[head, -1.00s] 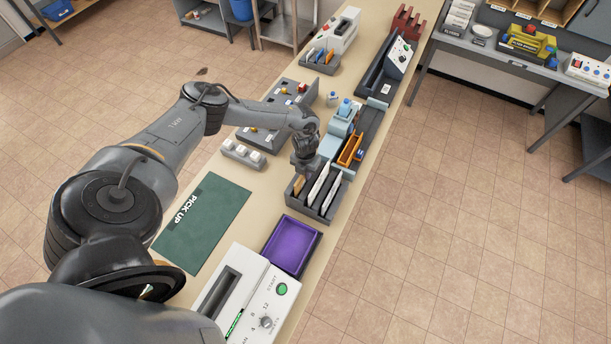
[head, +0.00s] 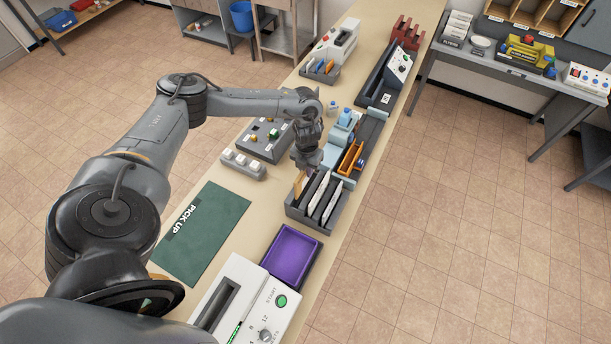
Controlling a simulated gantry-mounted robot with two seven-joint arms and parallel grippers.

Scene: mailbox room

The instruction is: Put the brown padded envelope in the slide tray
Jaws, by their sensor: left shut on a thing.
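A grey slotted rack (head: 298,213) stands on the counter, with several white envelopes (head: 326,196) upright in it. The brown padded envelope (head: 298,185) shows as a narrow tan edge at the rack's left side, just under my left gripper (head: 305,168). My left gripper is shut on it, pointing down. The envelope's lower part is hidden by the rack, so I cannot tell if it is clear of the slot. A purple-lined tray (head: 292,255) is nearer me; I cannot tell whether it is the slide tray. My right gripper is out of view.
A green PICK UP mat (head: 203,232) lies to the left. A white machine with a dial (head: 245,305) stands nearest me. Beyond the rack are an orange holder (head: 351,157), a grey button box (head: 264,139) and a block with white buttons (head: 243,166).

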